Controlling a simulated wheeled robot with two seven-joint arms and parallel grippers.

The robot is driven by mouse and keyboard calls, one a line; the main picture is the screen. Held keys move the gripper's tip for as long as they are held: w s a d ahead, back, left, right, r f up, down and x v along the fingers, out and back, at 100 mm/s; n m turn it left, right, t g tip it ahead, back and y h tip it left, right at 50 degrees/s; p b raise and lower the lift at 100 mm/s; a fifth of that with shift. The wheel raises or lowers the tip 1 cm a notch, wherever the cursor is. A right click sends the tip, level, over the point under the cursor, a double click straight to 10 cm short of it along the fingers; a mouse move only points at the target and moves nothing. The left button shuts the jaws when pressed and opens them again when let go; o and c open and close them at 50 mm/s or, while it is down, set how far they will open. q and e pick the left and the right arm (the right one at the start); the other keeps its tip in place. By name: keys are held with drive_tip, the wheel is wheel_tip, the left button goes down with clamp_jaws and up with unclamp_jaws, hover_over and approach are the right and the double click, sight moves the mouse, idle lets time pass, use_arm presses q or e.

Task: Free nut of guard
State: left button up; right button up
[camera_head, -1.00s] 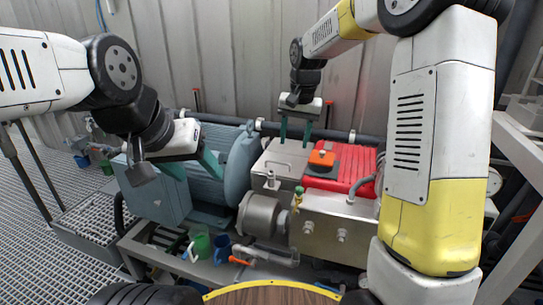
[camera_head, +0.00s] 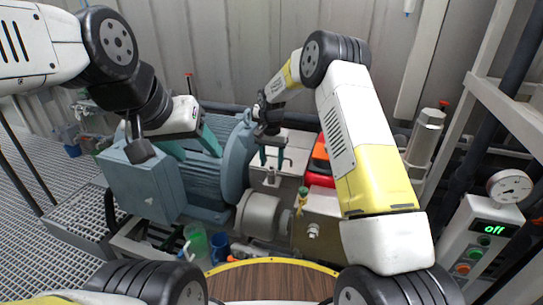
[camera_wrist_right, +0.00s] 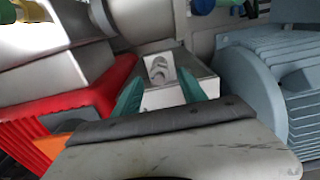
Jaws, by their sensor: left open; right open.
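A light grey metal box (camera_head: 300,143), which may be the guard, sits between the blue motor and the red finned part. A small metal block (camera_head: 270,178) stands at its front left side. In the right wrist view a small pale bracket with a rounded, nut-like shape (camera_wrist_right: 158,69) lies just beyond and between my fingertips; I cannot tell for sure that it is the nut. My right gripper (camera_head: 272,158) is open and points down over the box; its teal fingers also show in the right wrist view (camera_wrist_right: 160,90).
The blue finned motor (camera_head: 195,175) fills the left. The red part (camera_head: 318,180) is partly hidden by my right arm. A green cup (camera_head: 196,242) and a blue cup (camera_head: 220,248) stand low in front. A control box reading "off" (camera_head: 480,240) and a gauge (camera_head: 509,187) are at right.

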drive_tip(key=shift+f, duration=0.9)
clamp_jaws()
